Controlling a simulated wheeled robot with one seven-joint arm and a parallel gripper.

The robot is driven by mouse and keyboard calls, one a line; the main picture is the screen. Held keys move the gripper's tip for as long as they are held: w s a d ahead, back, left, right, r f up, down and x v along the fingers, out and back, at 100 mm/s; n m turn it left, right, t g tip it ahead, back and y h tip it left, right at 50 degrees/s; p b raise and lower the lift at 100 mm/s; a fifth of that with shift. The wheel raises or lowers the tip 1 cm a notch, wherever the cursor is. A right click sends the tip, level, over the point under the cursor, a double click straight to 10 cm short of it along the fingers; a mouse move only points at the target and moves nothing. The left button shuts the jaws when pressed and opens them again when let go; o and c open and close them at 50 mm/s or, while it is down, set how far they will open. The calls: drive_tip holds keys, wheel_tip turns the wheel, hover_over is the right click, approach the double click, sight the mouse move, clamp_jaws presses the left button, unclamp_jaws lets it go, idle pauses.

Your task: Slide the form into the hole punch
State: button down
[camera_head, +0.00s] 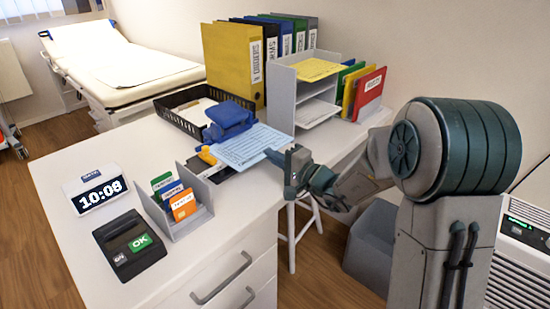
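The form (243,147) is a light blue printed sheet above the white desk, left of my gripper. Its far left edge is at the blue hole punch (229,119); whether the edge lies inside the punch's slot cannot be told. My gripper (275,157) is at the form's right edge, with the fingertips meeting the sheet there. It appears shut on the form, which it holds roughly level. The punch stands near the back of the desk, in front of the black tray, and its lower part is partly hidden by the form.
A black tray (181,123), binders (235,58) and a grey paper sorter (283,98) stand behind.

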drive_tip(key=shift+w+a+b, duration=0.25)
drive_tip(key=shift+a+b, duration=0.25)
drive_tip(key=shift+b, duration=0.05)
idle(0.4)
drive_tip(key=c, duration=1.6)
unclamp_jaws()
drive_tip(key=v, duration=1.4)
drive_tip(key=shift+p, duration=0.35)
drive_tip(key=shift+a, duration=0.1)
